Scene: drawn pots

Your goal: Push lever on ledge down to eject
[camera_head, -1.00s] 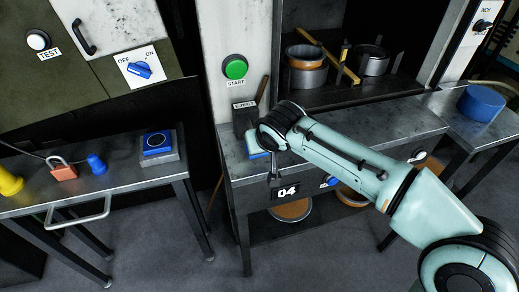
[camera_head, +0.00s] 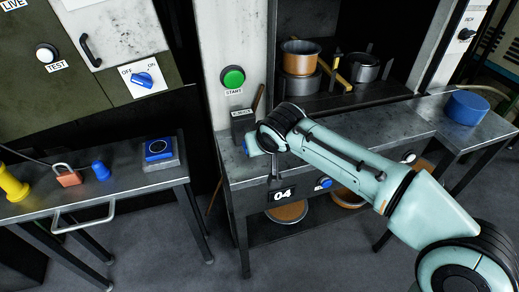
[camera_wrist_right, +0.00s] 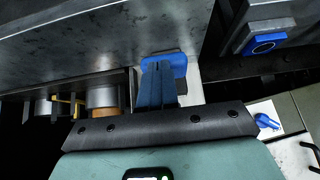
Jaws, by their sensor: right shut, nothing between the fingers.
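A dark box labelled EJECT (camera_head: 243,121) stands on the grey ledge (camera_head: 232,165) under the green START button. A small blue part (camera_head: 248,146), seemingly the lever's handle, shows just left of my right wrist in the head view. In the right wrist view a blue paddle (camera_wrist_right: 179,63) lies at the tips of my right gripper (camera_wrist_right: 158,70). The fingers are together with nothing held and seem to touch or overlap the paddle. My left gripper is out of view.
A green START button (camera_head: 232,77) is on the post above. A blue pot (camera_head: 466,106) stands on the right table. The left bench holds a blue button box (camera_head: 159,150), a padlock (camera_head: 67,176) and yellow and blue pieces. A brown stick (camera_head: 258,97) leans behind the EJECT box.

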